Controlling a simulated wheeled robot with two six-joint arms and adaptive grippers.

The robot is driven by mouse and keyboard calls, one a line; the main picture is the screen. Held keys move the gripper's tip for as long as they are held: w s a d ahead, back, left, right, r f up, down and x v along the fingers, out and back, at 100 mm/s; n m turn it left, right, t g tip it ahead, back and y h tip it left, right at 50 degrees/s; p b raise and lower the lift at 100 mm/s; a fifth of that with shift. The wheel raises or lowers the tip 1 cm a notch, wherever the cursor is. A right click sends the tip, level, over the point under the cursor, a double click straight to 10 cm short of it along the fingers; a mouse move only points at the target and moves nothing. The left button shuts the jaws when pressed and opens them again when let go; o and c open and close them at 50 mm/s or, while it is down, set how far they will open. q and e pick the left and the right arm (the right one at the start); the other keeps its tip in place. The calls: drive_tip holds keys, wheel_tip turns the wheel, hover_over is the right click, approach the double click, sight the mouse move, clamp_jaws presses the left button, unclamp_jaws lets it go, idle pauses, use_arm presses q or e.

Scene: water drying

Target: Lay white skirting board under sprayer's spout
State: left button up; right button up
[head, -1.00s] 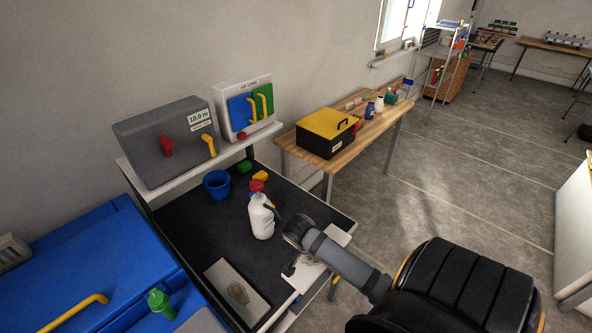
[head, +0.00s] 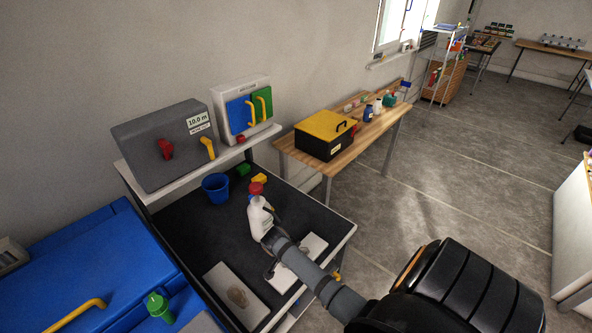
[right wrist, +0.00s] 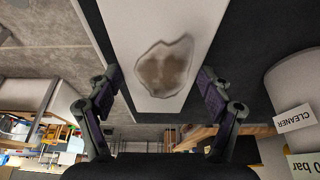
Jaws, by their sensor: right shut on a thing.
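In the right wrist view the board (right wrist: 163,22) lies between the fingers and bears a brownish wet patch. The spout's exact position over the board is unclear. My left gripper is not in view.
Another white board (head: 222,275) with a brownish patch lies at the worktop's front. A blue bucket (head: 215,188) and green and yellow blocks (head: 259,178) are behind the bottle. A grey box (head: 165,145) stands on the rear shelf. A wooden table (head: 350,150) stands beyond.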

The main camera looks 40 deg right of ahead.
drive_tip(key=o, duration=1.4)
drive_tip(key=shift+c, duration=0.2)
drive_tip(key=v, duration=1.2)
drive_tip(key=shift+b, duration=0.3)
drive_tip(key=shift+r, duration=0.1)
